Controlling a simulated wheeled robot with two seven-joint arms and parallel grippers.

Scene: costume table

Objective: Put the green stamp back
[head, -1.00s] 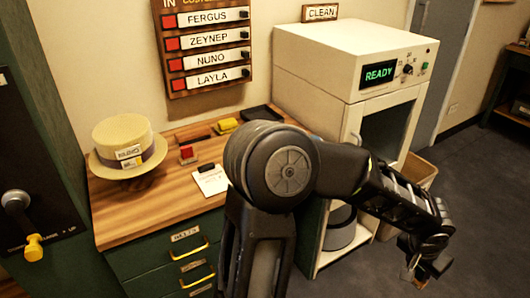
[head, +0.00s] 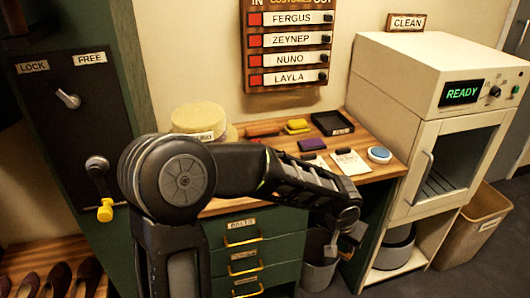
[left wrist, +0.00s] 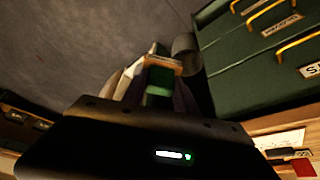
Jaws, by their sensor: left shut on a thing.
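My left gripper (head: 345,238) is in front of the right end of the wooden desk (head: 388,172), below its top. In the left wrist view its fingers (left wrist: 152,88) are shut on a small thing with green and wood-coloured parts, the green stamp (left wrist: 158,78). In the head view the stamp is too small and dark to make out. On the desktop lie a purple block (head: 312,145), a yellow block (head: 297,126), a black tray (head: 332,122) and a blue round thing (head: 380,154). My right gripper is not in view.
A straw hat (head: 199,118) sits on the desk, partly behind my arm. Green drawers (head: 254,252) are below. A white READY cabinet (head: 450,130) stands to the right, beside a brown bin (head: 470,235). A grey bin (head: 318,272) is under the desk.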

